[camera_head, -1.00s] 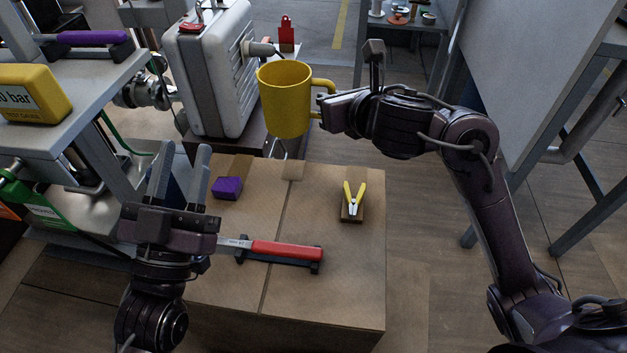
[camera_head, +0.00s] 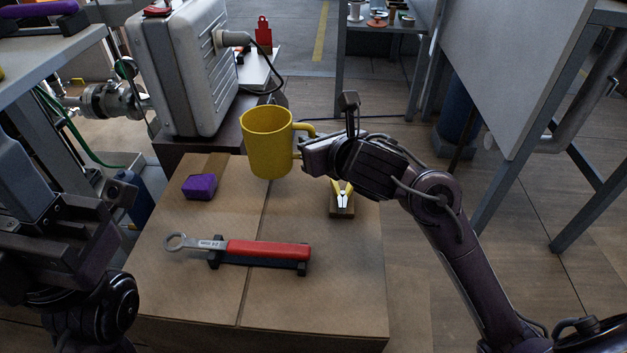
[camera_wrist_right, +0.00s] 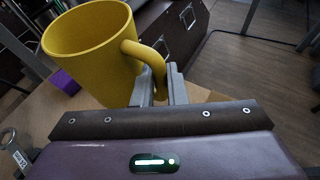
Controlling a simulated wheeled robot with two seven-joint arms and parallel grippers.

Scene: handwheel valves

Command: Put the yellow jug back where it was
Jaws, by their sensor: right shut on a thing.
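The yellow jug (camera_head: 268,145) is upright, with its open top facing up and its handle to the right. It is at the far part of the cardboard box top (camera_head: 300,290); I cannot tell how high its base is above the cardboard. My right gripper (camera_head: 302,160) is shut on the jug's handle. In the right wrist view the yellow jug (camera_wrist_right: 90,50) fills the upper left, with the handle between the fingers (camera_wrist_right: 160,88). My left gripper (camera_head: 20,165) is at the left edge, partly cut off and away from the jug; its jaw gap is not clear.
On the box are a purple block (camera_head: 199,187), a red-handled wrench (camera_head: 265,249) on a black holder, and yellow-handled pliers (camera_head: 342,194) near my right gripper. A silver case (camera_head: 185,75) stands behind the jug. The box's front is clear.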

